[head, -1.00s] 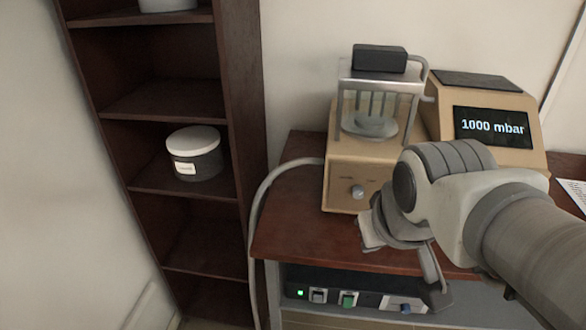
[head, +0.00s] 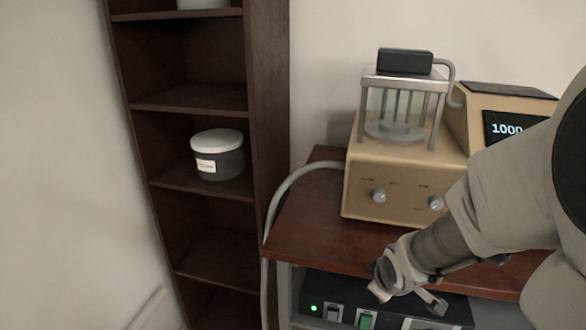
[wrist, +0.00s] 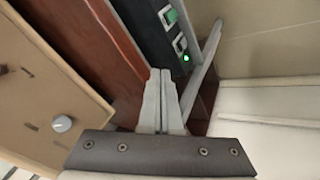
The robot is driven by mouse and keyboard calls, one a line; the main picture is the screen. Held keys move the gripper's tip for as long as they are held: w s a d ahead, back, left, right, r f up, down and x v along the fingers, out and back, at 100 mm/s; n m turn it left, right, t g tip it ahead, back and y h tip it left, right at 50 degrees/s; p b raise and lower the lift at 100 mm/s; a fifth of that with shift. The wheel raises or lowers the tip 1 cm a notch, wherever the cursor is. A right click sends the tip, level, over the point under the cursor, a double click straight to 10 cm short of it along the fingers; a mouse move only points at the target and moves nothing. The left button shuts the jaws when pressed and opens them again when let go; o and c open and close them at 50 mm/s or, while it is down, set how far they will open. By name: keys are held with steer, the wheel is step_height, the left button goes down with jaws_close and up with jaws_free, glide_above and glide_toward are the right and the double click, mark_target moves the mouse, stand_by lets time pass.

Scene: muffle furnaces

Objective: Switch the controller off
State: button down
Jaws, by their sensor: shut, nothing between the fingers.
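A black control box (head: 378,311) with a lit green lamp (head: 314,308), a grey rocker switch (head: 333,313) and a green rocker switch (head: 365,319) sits under the wooden top; I take it for the controller. Its lower part is cut off by the picture edge. In the wrist view its front (wrist: 150,30) shows the green switch (wrist: 170,17), the grey switch (wrist: 180,43) and the lamp (wrist: 186,58). My gripper (wrist: 161,73) is shut and empty, its tips beside the box front. In the head view my gripper (head: 408,290) hangs in front of the box's right part.
A tan instrument (head: 392,190) with knobs and a glass vessel stands on the wooden top (head: 320,225). A display unit (head: 505,127) stands behind my arm. A grey hose (head: 270,215) runs down the left side. A dark shelf (head: 190,180) with a lidded jar (head: 217,158) stands left.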

steer(key=w+a+f+n+y+b, duration=0.1)
steer(key=a+f+n+y+b, duration=0.1)
steer(key=f, duration=0.8)
steer(key=a+f+n+y+b, duration=0.1)
steer(key=f+n+b, duration=0.2)
steer(key=f, duration=0.8)
steer(key=shift+w+a+f+t+y+b, duration=0.2)
steer(key=shift+w+a+t+y+b, duration=0.2)
steer(key=shift+b, duration=0.8)
steer(key=shift+f, duration=0.1)
steer(key=b, duration=0.5)
glide_toward(335, 320)
steer(key=w+a+f, duration=0.3)
steer(key=shift+f, duration=0.2)
steer(key=shift+p, duration=0.35)
